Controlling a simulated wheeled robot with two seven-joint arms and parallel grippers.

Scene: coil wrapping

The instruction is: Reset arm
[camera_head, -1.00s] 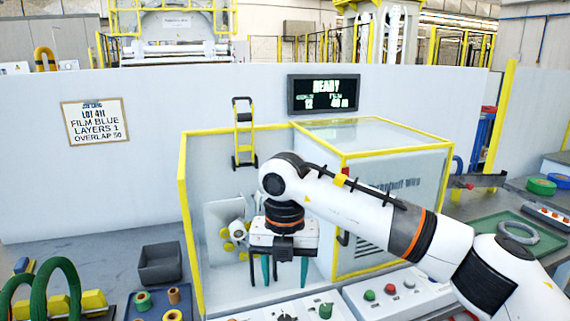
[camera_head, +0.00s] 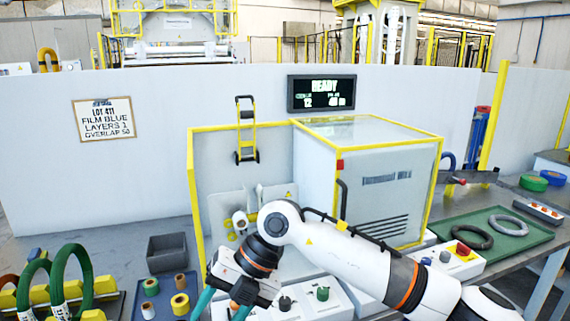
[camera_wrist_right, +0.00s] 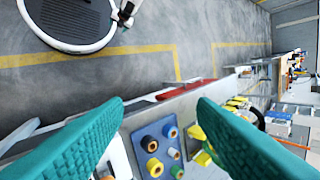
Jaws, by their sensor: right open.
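My right arm comes in from the right in the head view, across the front of the wrapping machine (camera_head: 375,185). Its right gripper (camera_head: 222,305) is low at the bottom edge, with teal fingers pointing down and partly cut off by the frame. In the right wrist view the two teal fingers (camera_wrist_right: 160,125) stand wide apart with nothing between them. Beyond them lie a blue tray of spools (camera_wrist_right: 157,145) and the bench edge. My left gripper is not in view.
A control box (camera_head: 310,300) sits close beside the right gripper. Left of it are a tray of tape spools (camera_head: 165,298), a grey bin (camera_head: 168,252) and a rack of green coils (camera_head: 75,262). A green tray (camera_head: 520,243) with two rings lies at right.

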